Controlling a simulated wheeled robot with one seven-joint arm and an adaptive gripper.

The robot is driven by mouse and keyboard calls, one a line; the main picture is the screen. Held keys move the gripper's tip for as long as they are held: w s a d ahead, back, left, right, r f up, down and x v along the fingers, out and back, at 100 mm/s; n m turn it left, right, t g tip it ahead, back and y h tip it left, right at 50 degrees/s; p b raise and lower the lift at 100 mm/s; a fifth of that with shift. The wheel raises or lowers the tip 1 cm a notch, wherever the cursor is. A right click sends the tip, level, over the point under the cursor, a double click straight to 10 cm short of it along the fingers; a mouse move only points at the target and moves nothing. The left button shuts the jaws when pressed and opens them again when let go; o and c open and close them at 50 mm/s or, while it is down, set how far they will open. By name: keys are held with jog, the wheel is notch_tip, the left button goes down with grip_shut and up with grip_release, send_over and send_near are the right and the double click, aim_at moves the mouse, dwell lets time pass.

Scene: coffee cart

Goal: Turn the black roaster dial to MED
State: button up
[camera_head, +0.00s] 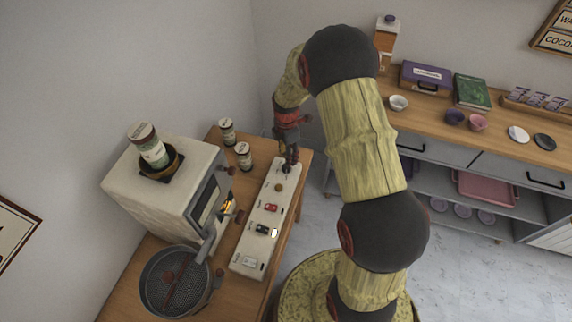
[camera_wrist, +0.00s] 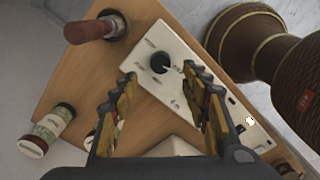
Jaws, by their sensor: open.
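The black dial (camera_wrist: 160,62) shows in the wrist view as a small round knob on a pale control panel (camera_wrist: 176,40). Small marks surround it, too blurred to read, and I cannot tell which mark it points to. My gripper (camera_wrist: 163,76) is open, with one finger on each side below the dial in the picture; I see no contact. In the head view my gripper (camera_head: 289,165) is over the far end of the long pale panel (camera_head: 262,212) and hides the dial there. The roaster (camera_head: 160,190) stands left of the panel.
Several other controls line the panel, including a red one (camera_head: 271,207). Two jars (camera_head: 227,131) (camera_head: 243,156) stand on the wooden cart beside it. A round sieve pan (camera_head: 178,279) is at the near end.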

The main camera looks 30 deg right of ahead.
notch_tip(320, 180, down, 7)
jog(key=shift+r+b, duration=0.15)
jog(key=shift+b, duration=0.4)
jog(key=shift+c, duration=0.8)
jog(key=c, duration=1)
